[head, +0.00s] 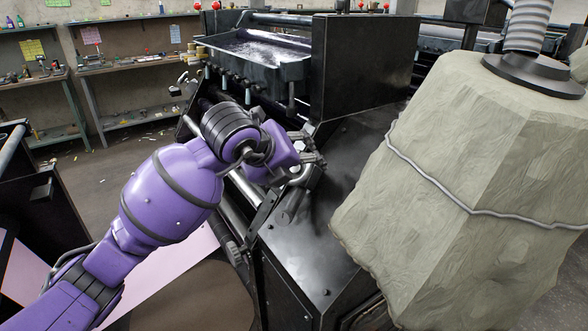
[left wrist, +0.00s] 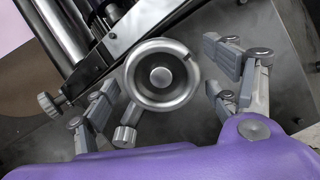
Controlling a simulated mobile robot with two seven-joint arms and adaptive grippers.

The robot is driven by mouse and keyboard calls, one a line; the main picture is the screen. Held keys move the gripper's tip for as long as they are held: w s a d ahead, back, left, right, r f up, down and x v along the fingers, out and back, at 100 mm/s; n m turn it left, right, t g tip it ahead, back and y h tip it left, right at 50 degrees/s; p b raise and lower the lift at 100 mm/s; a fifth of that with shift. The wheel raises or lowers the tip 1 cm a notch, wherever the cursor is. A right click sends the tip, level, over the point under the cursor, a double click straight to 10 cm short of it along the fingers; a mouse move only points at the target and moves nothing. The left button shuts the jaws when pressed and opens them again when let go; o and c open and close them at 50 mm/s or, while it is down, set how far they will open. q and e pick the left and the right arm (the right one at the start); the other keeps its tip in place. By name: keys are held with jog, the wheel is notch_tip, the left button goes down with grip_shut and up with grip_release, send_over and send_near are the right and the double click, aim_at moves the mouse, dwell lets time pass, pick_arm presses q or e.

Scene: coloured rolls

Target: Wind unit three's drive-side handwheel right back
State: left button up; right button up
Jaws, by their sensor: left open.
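A round metal handwheel (left wrist: 181,92) with a pale centre hub sits in the middle of the left wrist view, on the dark side panel of a press unit. A short crank handle (left wrist: 125,135) sticks out at its lower left. My left gripper (left wrist: 160,77) is open, with fingers on both sides of the wheel and visible gaps between. In the head view, my left gripper (head: 303,160) is over the dark machine panel (head: 312,240), and the wheel is mostly hidden behind it. I cannot make out a unit number. My right gripper is not in view.
A large rough grey-green block (head: 450,150) bound with a cable stands close on the right. A smaller knurled knob (left wrist: 47,105) sits left of the wheel beside metal rollers (left wrist: 62,30). Shelves (head: 130,62) line the back wall.

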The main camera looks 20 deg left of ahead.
pick_arm(q)
jog(key=v, duration=1.1)
jog(key=shift+s, duration=0.2)
jog(key=shift+a+r, duration=0.1)
jog(key=shift+r, duration=0.05)
